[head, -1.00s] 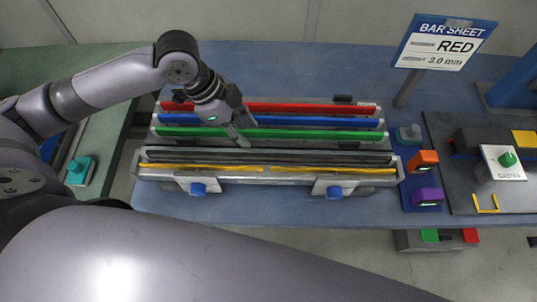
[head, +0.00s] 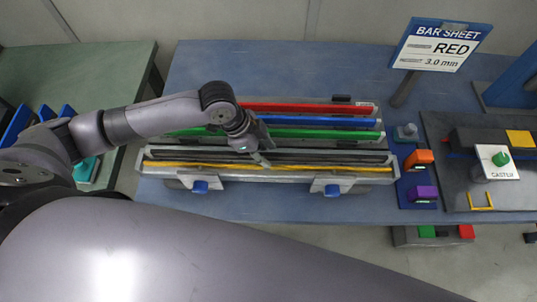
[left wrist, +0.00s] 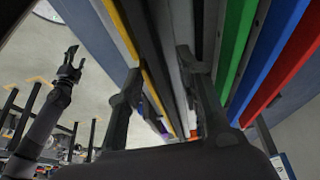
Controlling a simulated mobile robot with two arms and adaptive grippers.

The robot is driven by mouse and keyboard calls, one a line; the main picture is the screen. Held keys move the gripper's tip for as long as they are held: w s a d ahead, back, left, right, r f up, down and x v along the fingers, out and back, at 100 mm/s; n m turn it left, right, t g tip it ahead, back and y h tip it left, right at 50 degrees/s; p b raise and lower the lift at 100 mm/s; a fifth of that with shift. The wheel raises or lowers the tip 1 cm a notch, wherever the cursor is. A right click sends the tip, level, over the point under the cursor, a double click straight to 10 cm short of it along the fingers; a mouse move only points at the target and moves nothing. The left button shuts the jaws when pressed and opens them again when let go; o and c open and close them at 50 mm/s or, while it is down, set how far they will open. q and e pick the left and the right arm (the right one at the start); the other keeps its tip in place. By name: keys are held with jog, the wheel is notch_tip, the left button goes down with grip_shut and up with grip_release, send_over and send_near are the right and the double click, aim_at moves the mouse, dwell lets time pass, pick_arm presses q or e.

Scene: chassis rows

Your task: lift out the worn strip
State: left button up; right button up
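A long grey fixture (head: 375,178) lies along the front of the bench, holding a dark strip (head: 330,158) and a thin, slightly uneven yellow strip (head: 215,165). I cannot tell for sure which strip is the worn one. My left gripper (head: 264,160) points down at the fixture, near its middle. In the left wrist view its fingers (left wrist: 158,65) are apart, with the dark strip and grey metal between and beyond them. The yellow strip (left wrist: 145,75) passes close by the left finger. No grip on a strip shows. My right gripper (left wrist: 75,60) shows small, its fingertips apart.
Red (head: 300,107), blue (head: 330,122) and green (head: 310,134) bars lie in rows behind the fixture. A sign (head: 442,45) reads "BAR SHEET RED 3.0 mm". Orange (head: 418,158) and purple (head: 422,193) blocks stand at right.

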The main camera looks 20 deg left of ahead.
pick_arm(q)
jog(key=shift+c, duration=0.3)
grip_shut()
dwell(0.4)
